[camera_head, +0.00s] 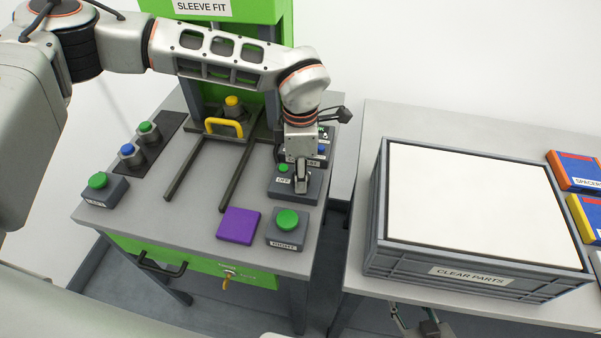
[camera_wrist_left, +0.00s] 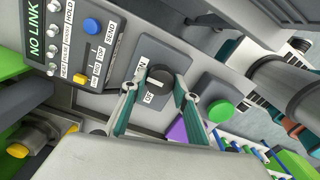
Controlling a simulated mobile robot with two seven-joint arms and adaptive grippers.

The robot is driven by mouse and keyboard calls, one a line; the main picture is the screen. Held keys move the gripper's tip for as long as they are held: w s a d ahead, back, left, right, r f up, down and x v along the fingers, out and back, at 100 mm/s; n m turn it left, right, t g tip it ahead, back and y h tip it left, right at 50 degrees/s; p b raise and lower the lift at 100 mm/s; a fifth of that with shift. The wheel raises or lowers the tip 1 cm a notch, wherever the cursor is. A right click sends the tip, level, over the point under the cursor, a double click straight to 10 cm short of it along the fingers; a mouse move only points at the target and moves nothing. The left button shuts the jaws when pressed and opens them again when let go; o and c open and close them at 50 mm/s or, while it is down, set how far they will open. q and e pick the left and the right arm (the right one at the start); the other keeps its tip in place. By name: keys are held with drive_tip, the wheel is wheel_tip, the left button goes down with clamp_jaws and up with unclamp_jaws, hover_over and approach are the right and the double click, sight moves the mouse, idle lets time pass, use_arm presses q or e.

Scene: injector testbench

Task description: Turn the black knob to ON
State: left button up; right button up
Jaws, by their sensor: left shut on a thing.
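The black knob (camera_wrist_left: 160,77) shows in the left wrist view on a dark grey switch box, between an ON label and an OFF label. Its pointing direction cannot be made out. My left gripper (camera_wrist_left: 158,92) reaches down over it and is shut on it, one finger on each side. In the head view my left gripper (camera_head: 301,186) stands over the switch box (camera_head: 283,193) and hides the knob. A small green lamp (camera_head: 283,168) and a label show on the box. What looks like part of my right gripper (camera_head: 412,324) shows at the bottom edge.
A green button box (camera_head: 288,220) and a purple block (camera_head: 238,225) are in front of the switch box. A panel with buttons and a NO LINK display (camera_wrist_left: 60,32) stands beside it. A CLEAR PARTS crate (camera_head: 375,232) is on the right table.

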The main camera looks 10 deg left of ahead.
use_arm(q)
drive_tip(key=o, duration=1.1)
wheel_tip(320, 180, up, 12)
drive_tip(key=shift+r, duration=0.1)
